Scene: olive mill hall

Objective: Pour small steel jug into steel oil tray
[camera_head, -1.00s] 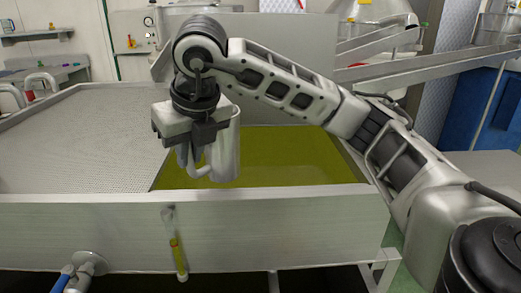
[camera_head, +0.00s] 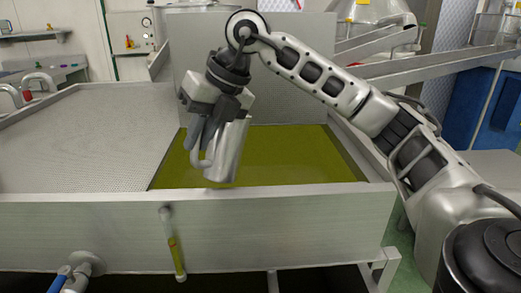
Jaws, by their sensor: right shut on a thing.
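The small steel jug (camera_head: 230,150) hangs over the steel oil tray (camera_head: 280,215), in front of its left-middle part. My right gripper (camera_head: 207,135) is shut on the jug at its handle side. The jug is tilted, its body leaning over the green-yellow oil (camera_head: 290,155). Its opening is partly hidden by the gripper, and I see no stream coming from it. The tray's left part is covered by a perforated metal sheet (camera_head: 80,140). My left gripper is not in view.
A sight tube (camera_head: 173,245) and a blue-handled valve (camera_head: 80,270) are on the tray's front. A tall metal panel (camera_head: 285,60) stands behind the oil. A sloping metal chute (camera_head: 430,60) and a blue bin (camera_head: 475,110) are at the right.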

